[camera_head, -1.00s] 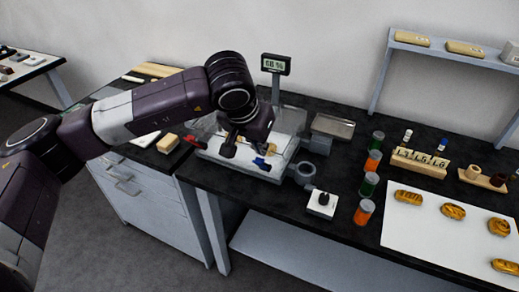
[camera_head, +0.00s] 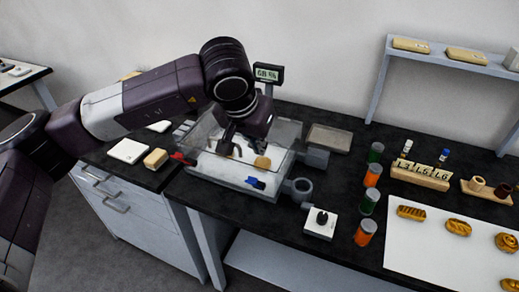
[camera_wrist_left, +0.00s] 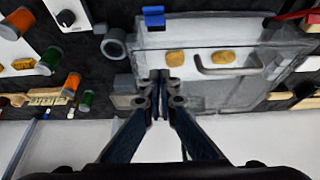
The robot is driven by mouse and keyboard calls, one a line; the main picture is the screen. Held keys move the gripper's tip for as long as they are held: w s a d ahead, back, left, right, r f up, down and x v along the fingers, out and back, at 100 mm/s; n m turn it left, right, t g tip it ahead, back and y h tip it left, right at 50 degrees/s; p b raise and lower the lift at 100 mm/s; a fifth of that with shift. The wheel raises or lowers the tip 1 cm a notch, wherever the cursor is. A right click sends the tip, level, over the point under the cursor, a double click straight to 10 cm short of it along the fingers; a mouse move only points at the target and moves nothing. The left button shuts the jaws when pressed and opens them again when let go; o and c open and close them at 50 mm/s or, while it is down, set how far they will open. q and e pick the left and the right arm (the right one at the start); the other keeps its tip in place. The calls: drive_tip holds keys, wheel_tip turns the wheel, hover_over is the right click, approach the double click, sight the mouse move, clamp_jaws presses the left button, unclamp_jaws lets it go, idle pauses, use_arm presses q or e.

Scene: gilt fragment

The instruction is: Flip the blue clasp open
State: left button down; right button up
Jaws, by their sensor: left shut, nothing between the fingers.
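The blue clasp (camera_head: 255,183) is on the front edge of a clear-lidded box (camera_head: 215,175). It also shows at the top of the left wrist view (camera_wrist_left: 153,16), apart from my fingers. I cannot tell from its small shape whether it is flipped open. A red clasp (camera_head: 183,159) is at the box's left side. My left gripper (camera_head: 230,151) is over the box, behind the blue clasp. In the left wrist view its fingertips (camera_wrist_left: 160,84) are together with nothing between them. My right gripper is out of view.
Tan rolls (camera_wrist_left: 175,57) and a handle (camera_wrist_left: 228,72) show at the box. A grey ring (camera_head: 302,187) and a white knob block (camera_head: 320,223) stand to its right. Green and orange jars (camera_head: 372,174) stand further right. A display (camera_head: 268,74) rises behind the box.

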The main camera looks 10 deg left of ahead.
use_arm(q)
drive_tip(key=s+a+r+b, duration=0.1)
drive_tip(key=s+a+r, duration=0.1)
drive_tip(key=s+r, duration=0.3)
drive_tip(key=shift+s+r+b, duration=0.2)
drive_tip(key=shift+s+b, duration=0.2)
drive_tip(key=shift+s, duration=0.95)
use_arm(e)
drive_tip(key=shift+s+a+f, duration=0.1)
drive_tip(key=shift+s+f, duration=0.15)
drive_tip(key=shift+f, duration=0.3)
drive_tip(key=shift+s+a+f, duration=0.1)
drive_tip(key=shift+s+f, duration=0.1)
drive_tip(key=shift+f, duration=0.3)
